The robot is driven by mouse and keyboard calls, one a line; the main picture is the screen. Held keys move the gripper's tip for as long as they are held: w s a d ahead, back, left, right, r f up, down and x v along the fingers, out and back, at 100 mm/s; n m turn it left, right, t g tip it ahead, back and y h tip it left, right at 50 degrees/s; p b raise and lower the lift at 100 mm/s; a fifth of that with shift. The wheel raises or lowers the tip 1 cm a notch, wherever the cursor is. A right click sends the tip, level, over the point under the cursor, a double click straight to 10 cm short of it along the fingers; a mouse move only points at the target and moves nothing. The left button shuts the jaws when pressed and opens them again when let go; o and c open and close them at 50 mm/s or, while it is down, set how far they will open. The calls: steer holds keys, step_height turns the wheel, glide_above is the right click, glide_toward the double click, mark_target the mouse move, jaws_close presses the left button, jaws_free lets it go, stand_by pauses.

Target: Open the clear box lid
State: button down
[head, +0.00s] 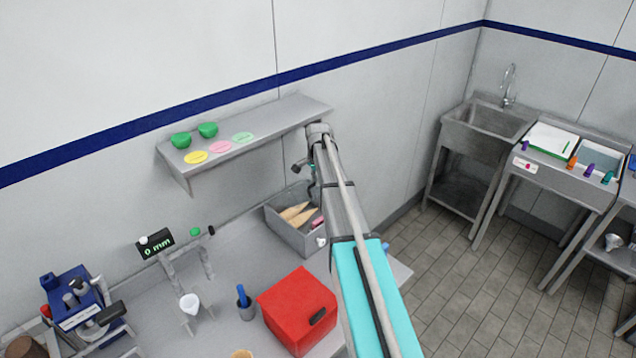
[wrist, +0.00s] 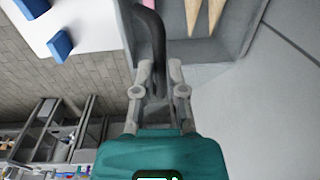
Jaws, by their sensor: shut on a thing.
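A grey open-topped box (head: 287,232) stands at the back of the counter, holding tan cones (head: 293,213) and a pink item. Its wall (wrist: 243,28) and the cones (wrist: 208,14) also show in the wrist view. I cannot make out a clear lid in either view. In the wrist view my gripper (wrist: 160,75) is shut on a dark curved bar (wrist: 155,35), which runs up between the fingers toward the top edge. I cannot tell what the bar belongs to. In the head view my arm hides most of the gripper near the box.
A shelf (head: 258,138) with green bowls and coloured discs hangs above the box. A sink (head: 487,126) stands right, across open floor.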

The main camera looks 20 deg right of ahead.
steer(key=shift+w+r, duration=0.25)
steer(key=shift+w, duration=0.25)
steer(key=shift+a, duration=0.1)
